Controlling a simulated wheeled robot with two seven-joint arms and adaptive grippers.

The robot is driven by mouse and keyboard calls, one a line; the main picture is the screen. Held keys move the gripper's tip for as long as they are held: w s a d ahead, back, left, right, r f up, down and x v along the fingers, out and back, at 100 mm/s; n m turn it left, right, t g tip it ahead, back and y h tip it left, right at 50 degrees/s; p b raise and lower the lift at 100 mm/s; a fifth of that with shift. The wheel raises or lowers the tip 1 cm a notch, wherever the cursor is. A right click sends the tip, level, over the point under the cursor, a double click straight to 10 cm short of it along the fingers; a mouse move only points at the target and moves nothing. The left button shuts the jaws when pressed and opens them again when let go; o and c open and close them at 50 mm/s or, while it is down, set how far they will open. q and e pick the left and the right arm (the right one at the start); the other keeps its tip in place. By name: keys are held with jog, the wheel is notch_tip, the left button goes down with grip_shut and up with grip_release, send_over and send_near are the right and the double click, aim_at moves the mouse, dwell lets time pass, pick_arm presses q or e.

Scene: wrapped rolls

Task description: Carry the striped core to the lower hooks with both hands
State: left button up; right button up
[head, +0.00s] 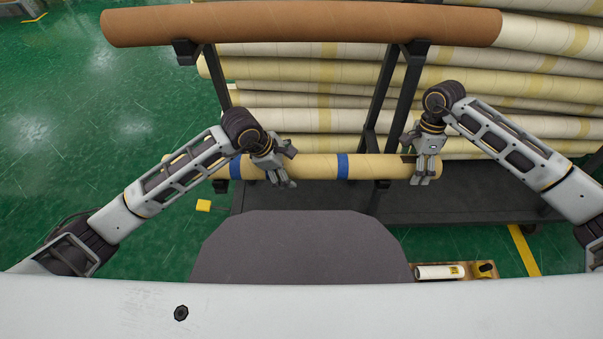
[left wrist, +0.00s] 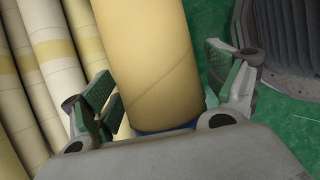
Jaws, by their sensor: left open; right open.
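The striped core (head: 310,166), a tan tube with two blue bands, lies level across the front of the dark rack at the lower hooks (head: 382,184). It appears to rest on them, though the contact is partly hidden. My left gripper (head: 284,181) is open at the core between the blue bands. In the left wrist view, the core (left wrist: 150,50) passes between the spread fingers of this gripper (left wrist: 165,95), with a bit of blue band near the palm. My right gripper (head: 425,178) is open at the core's right end, its fingers pointing down over it.
A brown roll (head: 300,24) lies on the upper hooks (head: 186,50). Several cream wrapped rolls (head: 540,65) are stacked behind. A dark rack base (head: 470,205) spans below. A small yellow block (head: 203,206) lies on the green floor, with a white roll (head: 437,271) at lower right.

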pick_arm(q)
jog(key=shift+v, duration=5.95)
pick_arm(e)
jog(key=shift+r, duration=0.1)
jog(key=shift+w+r, duration=0.25)
jog(key=shift+r, duration=0.95)
jog(key=shift+w+r, duration=0.2)
jog(key=shift+r, duration=1)
jog(key=shift+w+r, duration=0.25)
jog(key=shift+r, duration=0.95)
jog(key=shift+s, duration=0.1)
